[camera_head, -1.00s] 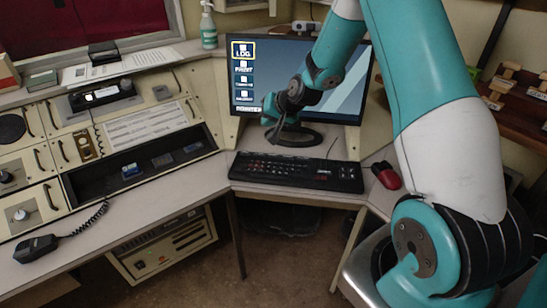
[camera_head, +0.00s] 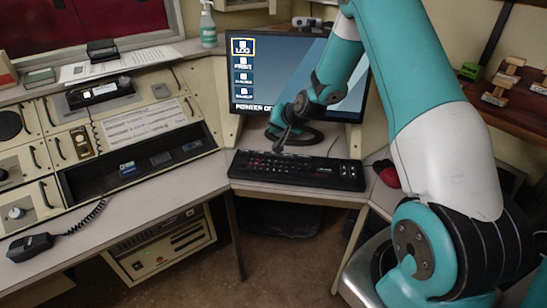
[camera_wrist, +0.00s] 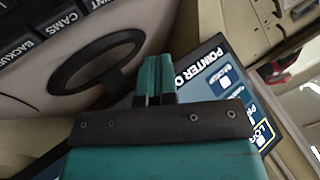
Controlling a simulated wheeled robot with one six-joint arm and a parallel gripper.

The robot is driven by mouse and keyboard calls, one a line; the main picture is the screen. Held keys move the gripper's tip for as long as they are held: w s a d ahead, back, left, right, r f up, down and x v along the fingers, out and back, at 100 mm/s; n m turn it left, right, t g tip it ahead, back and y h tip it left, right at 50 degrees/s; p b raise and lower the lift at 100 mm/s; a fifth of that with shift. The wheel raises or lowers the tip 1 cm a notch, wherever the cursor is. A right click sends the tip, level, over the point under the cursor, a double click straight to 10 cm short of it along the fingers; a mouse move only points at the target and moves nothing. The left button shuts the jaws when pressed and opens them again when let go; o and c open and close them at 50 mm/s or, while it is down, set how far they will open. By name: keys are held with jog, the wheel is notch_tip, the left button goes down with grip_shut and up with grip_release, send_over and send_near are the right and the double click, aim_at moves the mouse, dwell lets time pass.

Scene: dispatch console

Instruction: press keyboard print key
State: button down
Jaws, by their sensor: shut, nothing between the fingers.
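The black keyboard (camera_head: 297,176) lies on the desk in front of the monitor. In the head view its keys are too small to read, so I cannot tell which is the print key.
The monitor (camera_head: 262,75) stands behind, showing LOG highlighted and PRINT below, with text beginning "POINTER". Its dark ring-shaped stand (camera_head: 310,138) is close to my gripper. A red and black mouse (camera_head: 385,173) lies right of the keyboard, partly behind my arm. A handset (camera_head: 30,247) lies at left.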

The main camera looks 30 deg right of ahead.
notch_tip(320, 180, down, 6)
jog(key=b, duration=0.3)
jog(key=shift+b, duration=0.3)
dwell(1.6)
jog(key=shift+f+b, duration=0.3)
jog(key=shift+f, duration=0.05)
jog(key=shift+f, duration=0.35)
dwell(0.6)
jog(key=shift+r, duration=0.1)
jog(key=shift+r+p, duration=0.3)
jog(key=shift+r, duration=0.4)
jog(key=shift+r, duration=0.1)
jog(key=shift+r+p, duration=1.7)
jog(key=shift+r, duration=0.7)
